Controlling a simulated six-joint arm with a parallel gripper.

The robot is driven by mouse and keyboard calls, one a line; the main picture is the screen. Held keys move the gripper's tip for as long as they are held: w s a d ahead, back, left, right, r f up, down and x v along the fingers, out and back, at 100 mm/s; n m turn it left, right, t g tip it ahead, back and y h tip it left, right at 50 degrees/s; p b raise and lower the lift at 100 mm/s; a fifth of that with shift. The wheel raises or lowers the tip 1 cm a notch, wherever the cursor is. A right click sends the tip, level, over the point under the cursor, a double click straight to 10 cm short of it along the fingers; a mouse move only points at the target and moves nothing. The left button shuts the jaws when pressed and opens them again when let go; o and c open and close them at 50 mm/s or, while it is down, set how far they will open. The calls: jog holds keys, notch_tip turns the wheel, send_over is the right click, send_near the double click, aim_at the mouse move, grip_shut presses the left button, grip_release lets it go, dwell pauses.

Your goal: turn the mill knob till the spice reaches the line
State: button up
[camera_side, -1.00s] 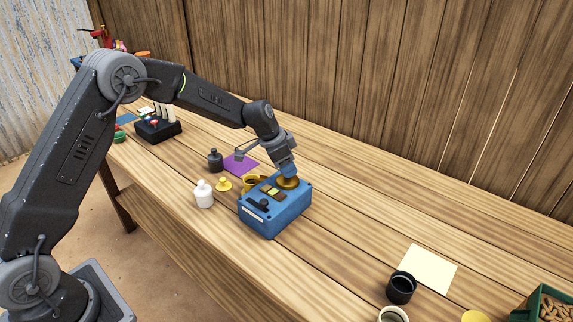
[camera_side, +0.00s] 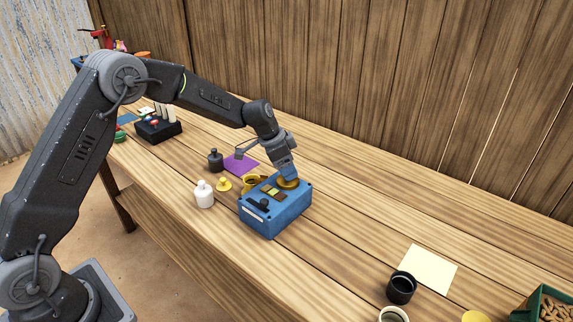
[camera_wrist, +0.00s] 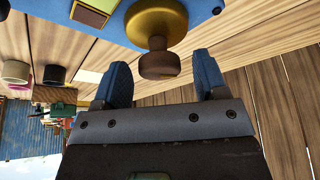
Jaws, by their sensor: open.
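A blue box (camera_side: 289,216) stands on the bench, with a brass round part (camera_side: 291,186) on its top. In the wrist view the brass part (camera_wrist: 152,20) carries a dark brown knob (camera_wrist: 158,66) on a short stem. My gripper (camera_side: 285,174) is directly over it, pointing down. In the wrist view my gripper (camera_wrist: 163,72) is open, one blue finger on each side of the knob, with gaps visible on both sides. A yellow-green window (camera_side: 272,191) shows on the box top. I cannot make out spice or a line.
Near the box are a white bottle (camera_side: 203,195), a dark bottle (camera_side: 215,160), a yellow piece (camera_side: 223,184) and a purple sheet (camera_side: 238,162). A black cup (camera_side: 401,288) and cream sheet (camera_side: 430,270) lie to the right. The bench between box and cup is clear.

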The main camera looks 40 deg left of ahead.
jog(key=v, duration=1.4)
jog(key=shift+f, duration=0.1)
jog(key=s+d+r+n+y, duration=0.15)
jog(key=s+r, duration=0.25)
jog(key=s, duration=0.5)
jog(key=s+d+r+n, duration=0.2)
jog(key=s+d+r, duration=0.15)
jog(key=s, duration=0.55)
jog(key=s+f+n+t+y, duration=0.1)
jog(key=s+n, duration=0.3)
jog(key=s, duration=1)
jog(key=shift+s+a+f+t, duration=0.15)
jog(key=shift+s+f+t, duration=0.15)
jog(key=shift+f+t, duration=0.3)
